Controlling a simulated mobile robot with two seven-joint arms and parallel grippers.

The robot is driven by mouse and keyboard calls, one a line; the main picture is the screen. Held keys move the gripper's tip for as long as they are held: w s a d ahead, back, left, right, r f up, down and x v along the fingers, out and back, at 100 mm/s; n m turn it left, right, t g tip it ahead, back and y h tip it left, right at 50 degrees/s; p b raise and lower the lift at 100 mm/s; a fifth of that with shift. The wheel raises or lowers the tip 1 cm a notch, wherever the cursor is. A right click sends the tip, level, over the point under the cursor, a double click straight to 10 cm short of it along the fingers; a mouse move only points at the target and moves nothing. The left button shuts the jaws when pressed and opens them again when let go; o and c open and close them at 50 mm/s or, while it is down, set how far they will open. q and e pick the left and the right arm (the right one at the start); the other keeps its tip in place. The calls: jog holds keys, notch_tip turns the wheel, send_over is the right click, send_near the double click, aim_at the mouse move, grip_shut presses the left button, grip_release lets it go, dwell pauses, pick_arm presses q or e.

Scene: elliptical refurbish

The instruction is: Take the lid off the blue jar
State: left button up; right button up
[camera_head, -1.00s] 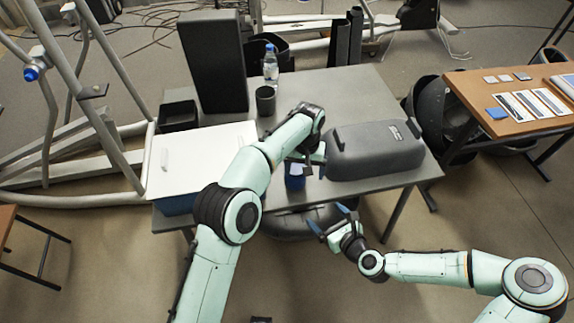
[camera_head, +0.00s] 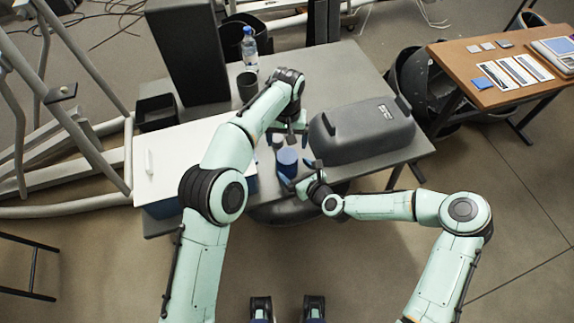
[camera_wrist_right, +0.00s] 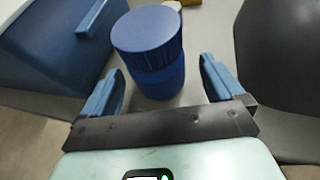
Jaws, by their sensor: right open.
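The blue jar (camera_head: 287,162) stands upright near the table's front edge, left of the grey case. Its ribbed blue lid (camera_wrist_right: 147,35) sits on top of the jar body (camera_wrist_right: 160,80) in the right wrist view. My right gripper (camera_head: 298,172) is open at the front right of the jar. In the right wrist view its blue fingers are spread, with the jar just ahead of and partly between them; I see no grip on it. My left gripper (camera_head: 290,137) is behind the jar, with its fingers apart and nothing visible between them.
The grey case (camera_head: 362,133) stands close to the right of the jar. A white-lidded blue box (camera_head: 175,160) is to the left. A dark cup (camera_head: 247,86), a water bottle (camera_head: 249,50) and a tall black box (camera_head: 188,55) stand at the back of the table (camera_head: 355,72).

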aim_at(294, 169)
jog(key=shift+x, duration=1.95)
